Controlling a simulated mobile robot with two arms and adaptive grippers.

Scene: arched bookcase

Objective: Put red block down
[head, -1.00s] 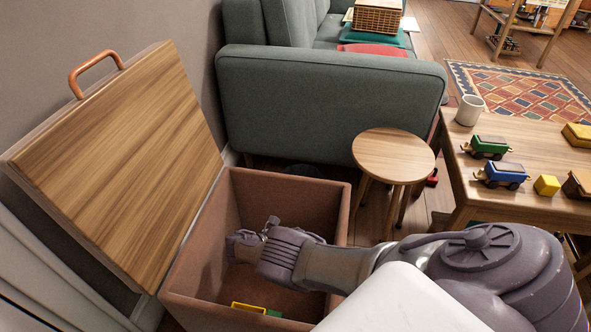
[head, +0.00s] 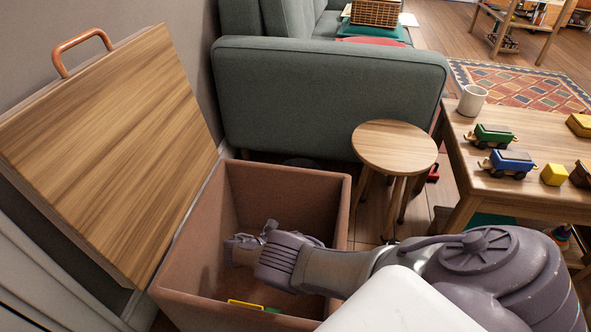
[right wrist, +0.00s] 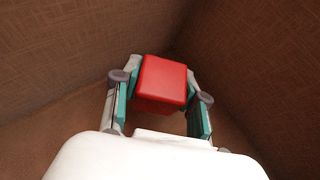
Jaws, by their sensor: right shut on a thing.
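The red block (right wrist: 164,82) shows in the right wrist view between the two fingers of my right gripper (right wrist: 160,98), which is shut on it. In the head view my right gripper (head: 243,248) is down inside the brown box (head: 258,179), below its rim, and the block is hidden there. The wrist view shows the box's brown walls around the block; I cannot tell whether the block touches the floor. My left gripper is not in view.
The box's wooden lid (head: 105,150) stands open at the left. A yellow piece (head: 245,304) and a green piece (head: 272,309) lie in the box near its front. A round stool (head: 395,147) and a table (head: 490,192) with toy train cars stand to the right.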

